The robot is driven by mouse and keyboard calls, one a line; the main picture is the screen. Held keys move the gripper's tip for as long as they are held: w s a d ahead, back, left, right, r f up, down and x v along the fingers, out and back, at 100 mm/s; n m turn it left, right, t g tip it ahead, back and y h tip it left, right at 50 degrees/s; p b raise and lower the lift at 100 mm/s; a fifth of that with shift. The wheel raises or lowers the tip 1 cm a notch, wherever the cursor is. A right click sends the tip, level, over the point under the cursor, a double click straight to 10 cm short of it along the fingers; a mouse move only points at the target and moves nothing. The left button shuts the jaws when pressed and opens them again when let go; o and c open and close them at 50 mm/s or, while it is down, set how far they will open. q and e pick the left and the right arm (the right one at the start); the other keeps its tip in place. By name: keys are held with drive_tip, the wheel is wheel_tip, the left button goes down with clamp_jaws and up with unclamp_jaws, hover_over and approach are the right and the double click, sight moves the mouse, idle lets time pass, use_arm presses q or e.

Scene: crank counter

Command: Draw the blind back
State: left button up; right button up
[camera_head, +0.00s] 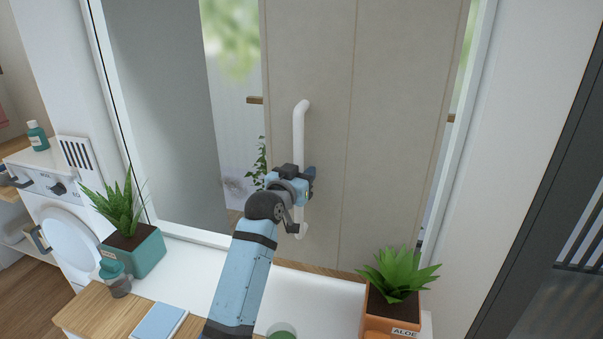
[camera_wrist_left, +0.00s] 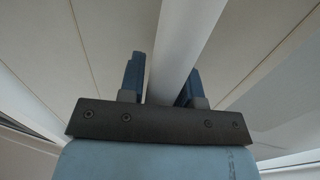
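The blind (camera_head: 400,110) is a beige panel with vertical seams. It hangs across the middle and right of the window, with a gap of clear glass to its left. A white bar handle (camera_head: 299,130) stands upright near the blind's left edge. My left gripper (camera_head: 309,184) is at the lower half of this handle. In the left wrist view the handle (camera_wrist_left: 183,45) runs between the two dark blue fingers (camera_wrist_left: 162,85) and fills the gap, so the gripper looks shut on it. My right gripper is in neither view.
A grey panel (camera_head: 165,110) covers the window's left side. On the white sill stand a plant in a teal pot (camera_head: 140,252) and an aloe in an orange pot (camera_head: 392,312). A small bottle (camera_head: 116,280) and a blue book (camera_head: 159,321) are at the front left.

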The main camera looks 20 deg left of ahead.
use_arm(q)
drive_tip(key=shift+o, duration=1.3)
drive_tip(key=s+a+b, duration=0.1)
drive_tip(key=s+b, duration=0.1)
drive_tip(key=s, duration=1.1)
drive_tip(key=shift+s, duration=0.4)
drive_tip(key=shift+a, duration=0.1)
